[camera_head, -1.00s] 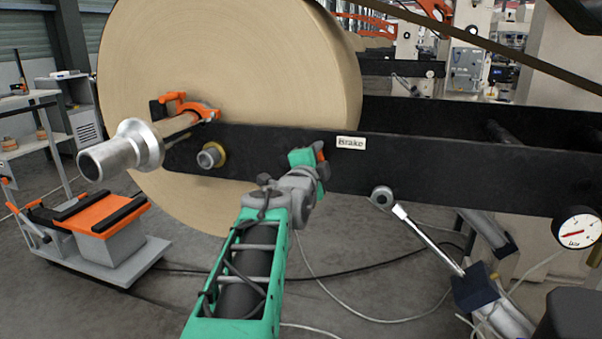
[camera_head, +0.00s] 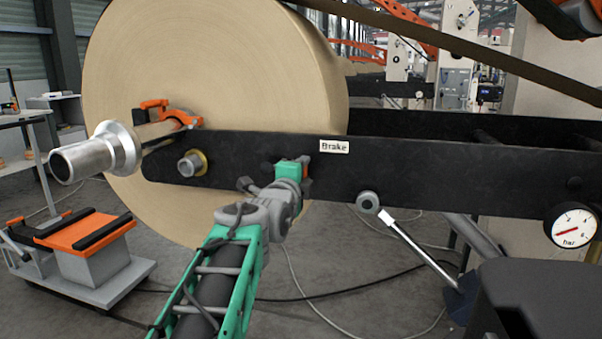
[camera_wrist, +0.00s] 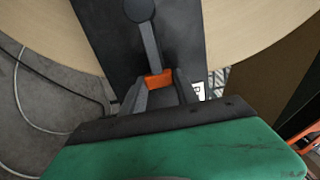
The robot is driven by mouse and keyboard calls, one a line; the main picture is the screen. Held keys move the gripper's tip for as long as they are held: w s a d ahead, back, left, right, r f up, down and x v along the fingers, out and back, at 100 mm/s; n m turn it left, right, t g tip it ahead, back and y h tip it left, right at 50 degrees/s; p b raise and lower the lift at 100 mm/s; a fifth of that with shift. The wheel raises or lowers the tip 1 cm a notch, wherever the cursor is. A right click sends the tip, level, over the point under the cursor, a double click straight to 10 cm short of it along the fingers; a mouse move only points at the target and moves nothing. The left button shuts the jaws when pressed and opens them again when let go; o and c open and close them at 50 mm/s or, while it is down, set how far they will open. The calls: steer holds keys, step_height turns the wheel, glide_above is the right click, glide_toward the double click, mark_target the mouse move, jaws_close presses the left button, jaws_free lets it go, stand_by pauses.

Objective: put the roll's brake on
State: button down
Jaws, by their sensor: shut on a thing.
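The brake lever shows in the wrist view as a grey bar (camera_wrist: 149,42) running from a round pivot to an orange grip (camera_wrist: 158,79). It lies against the black beam (camera_head: 430,178) of the roll stand. My gripper (camera_wrist: 157,92) is shut on the orange grip, with one dark finger on each side. In the head view my gripper (camera_head: 304,172) is at the beam's face, just below left of the white "Brake" label (camera_head: 334,146). Its green body and my wrist hide most of the lever there. The large paper roll (camera_head: 215,80) stands behind the beam on a metal shaft (camera_head: 95,158).
A pressure gauge (camera_head: 573,226) hangs at the beam's right. A cylinder rod (camera_head: 412,237) slants down below the beam. An orange-topped cart (camera_head: 85,232) stands at lower left. Cables lie on the floor. An orange clamp (camera_head: 172,114) sits on the shaft.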

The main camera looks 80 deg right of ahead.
steer(key=c, duration=1.3)
jaws_free()
steer(key=shift+f, duration=0.3)
steer(key=o, duration=0.4)
steer(key=shift+r, duration=0.15)
steer(key=a, duration=0.5)
steer(key=a+p, duration=0.1)
steer(key=a, duration=0.2)
steer(key=shift+w, duration=0.3)
steer(key=shift+d, duration=0.1)
